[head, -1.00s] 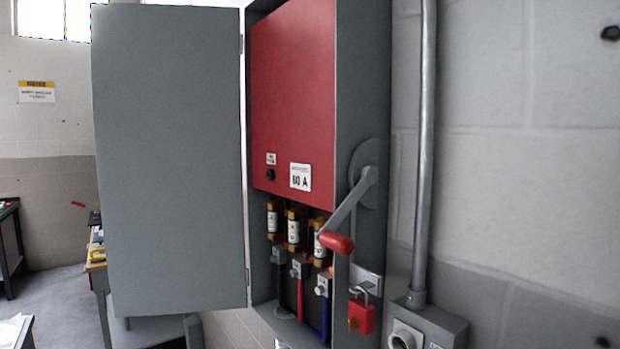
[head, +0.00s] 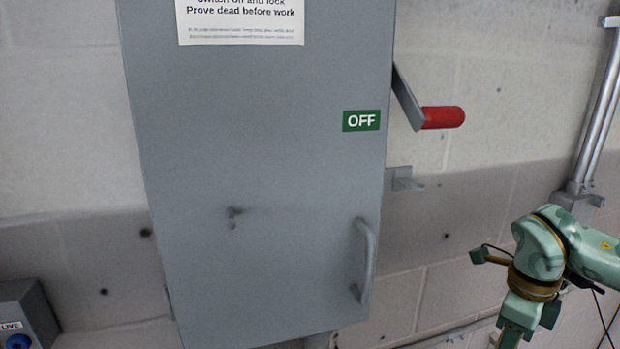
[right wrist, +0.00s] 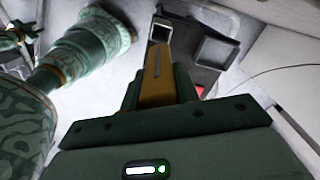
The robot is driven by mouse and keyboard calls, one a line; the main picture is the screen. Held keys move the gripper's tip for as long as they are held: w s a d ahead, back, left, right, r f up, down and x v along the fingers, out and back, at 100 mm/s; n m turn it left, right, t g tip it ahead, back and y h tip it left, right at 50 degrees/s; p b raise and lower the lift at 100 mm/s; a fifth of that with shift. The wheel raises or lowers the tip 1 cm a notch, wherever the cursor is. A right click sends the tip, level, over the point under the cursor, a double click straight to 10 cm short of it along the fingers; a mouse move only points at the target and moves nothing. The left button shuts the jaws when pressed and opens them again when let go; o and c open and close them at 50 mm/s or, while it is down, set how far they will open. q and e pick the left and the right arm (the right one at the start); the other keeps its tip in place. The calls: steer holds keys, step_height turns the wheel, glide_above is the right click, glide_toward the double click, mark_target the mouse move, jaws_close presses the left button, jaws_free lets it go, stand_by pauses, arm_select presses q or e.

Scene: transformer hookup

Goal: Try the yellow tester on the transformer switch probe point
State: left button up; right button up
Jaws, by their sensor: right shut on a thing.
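A grey switch box (head: 270,190) fills the middle of the head view, its door shut. The door has a green OFF label (head: 361,121) and a pull handle (head: 366,260); a red-gripped lever (head: 442,117) stands out at its right side. No probe point is visible. I cannot make out my left gripper.
A small grey unit (head: 30,310) marked LIVE, with a blue round part, is at the lower left. A paper notice (head: 240,20) is on the door top. An empty metal bracket (head: 402,180) sits below the lever. Conduit (head: 598,120) runs up the wall at the right.

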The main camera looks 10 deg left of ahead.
steer(key=s+a+f+n+b, duration=0.2)
steer(key=s+a+f+n, duration=0.1)
steer(key=n, duration=1)
steer(key=s+a+f+n+b, duration=0.3)
steer(key=s+f+n, duration=0.3)
steer(key=n, duration=0.7)
steer(key=shift+s+a+f+b, duration=0.2)
steer(key=shift+s+a+b, duration=0.1)
steer(key=shift+s+a, duration=0.55)
steer(key=shift+s, duration=0.15)
